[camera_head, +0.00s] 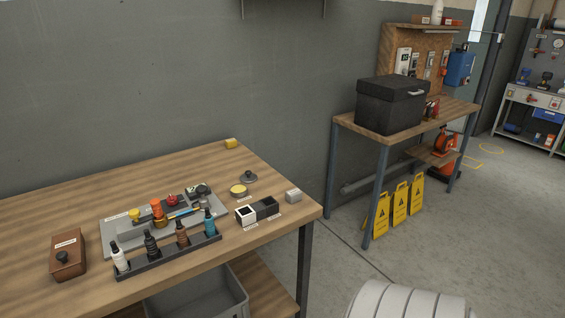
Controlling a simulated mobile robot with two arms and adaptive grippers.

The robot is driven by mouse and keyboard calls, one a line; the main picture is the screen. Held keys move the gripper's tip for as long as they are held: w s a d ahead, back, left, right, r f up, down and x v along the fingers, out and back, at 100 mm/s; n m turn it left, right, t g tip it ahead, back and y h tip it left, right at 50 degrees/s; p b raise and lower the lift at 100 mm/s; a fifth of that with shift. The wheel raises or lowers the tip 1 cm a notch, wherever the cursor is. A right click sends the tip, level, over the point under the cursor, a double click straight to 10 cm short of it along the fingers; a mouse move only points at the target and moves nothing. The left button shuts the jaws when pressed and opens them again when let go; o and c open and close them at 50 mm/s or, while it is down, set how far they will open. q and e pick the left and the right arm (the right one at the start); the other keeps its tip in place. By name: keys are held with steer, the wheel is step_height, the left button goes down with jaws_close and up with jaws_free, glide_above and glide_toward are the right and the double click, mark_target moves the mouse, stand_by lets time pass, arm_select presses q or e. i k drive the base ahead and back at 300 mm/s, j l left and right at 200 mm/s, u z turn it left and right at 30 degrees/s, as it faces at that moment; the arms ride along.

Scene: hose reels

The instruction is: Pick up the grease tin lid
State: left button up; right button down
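A small round tin with yellow contents (239,190), which looks like the open grease tin, stands on the wooden table toward its right part. A dark grey round lid with a knob (250,177) lies on the table just behind and to the right of the tin, apart from or barely touching it; I cannot tell which. Neither of my grippers is in view.
A grey tray (120,233) and a bottle rack (170,258) stand to the left. A brown box (67,255) is farther left.

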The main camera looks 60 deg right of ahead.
mark_target(248, 177)
steer(key=z, duration=1.6)
